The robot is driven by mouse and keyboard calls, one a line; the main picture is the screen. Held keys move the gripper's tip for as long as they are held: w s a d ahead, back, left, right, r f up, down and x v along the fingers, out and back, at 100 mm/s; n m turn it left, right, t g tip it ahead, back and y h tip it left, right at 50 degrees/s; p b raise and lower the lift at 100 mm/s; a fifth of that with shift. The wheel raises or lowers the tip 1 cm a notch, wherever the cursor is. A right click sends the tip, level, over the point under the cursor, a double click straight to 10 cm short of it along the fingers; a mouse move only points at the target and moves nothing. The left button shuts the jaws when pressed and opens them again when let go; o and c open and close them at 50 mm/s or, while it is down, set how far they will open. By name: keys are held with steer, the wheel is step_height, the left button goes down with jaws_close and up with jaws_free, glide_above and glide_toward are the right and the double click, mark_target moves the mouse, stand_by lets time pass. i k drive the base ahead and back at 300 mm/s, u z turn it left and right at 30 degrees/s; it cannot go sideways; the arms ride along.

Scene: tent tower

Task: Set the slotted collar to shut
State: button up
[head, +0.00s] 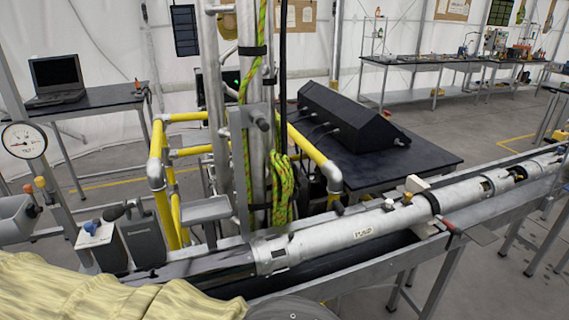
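A long silver tube (350,228) lies in a metal trough, running from the lower middle to the right edge. A wider silver collar (267,256) sits around its near left end, with small dark slot-like openings. Farther right, another ringed section (487,186) of the tube has dark gaps. I cannot tell for certain which is the slotted collar, or whether it is open or shut. My gripper is not in view.
Yellow rails (164,180) and upright pipes with a green rope (281,185) stand behind the trough (448,238). A pressure gauge (24,140) and dark boxes (142,240) are at left. Pale yellow fabric (100,292) fills the lower left. A black console (350,115) stands behind.

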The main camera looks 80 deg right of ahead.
mark_target(263, 247)
steer(key=u, duration=1.6)
steer(key=i, duration=0.65)
steer(key=z, duration=4.6)
steer(key=i, duration=0.5)
steer(key=z, duration=0.9)
steer(key=k, duration=0.1)
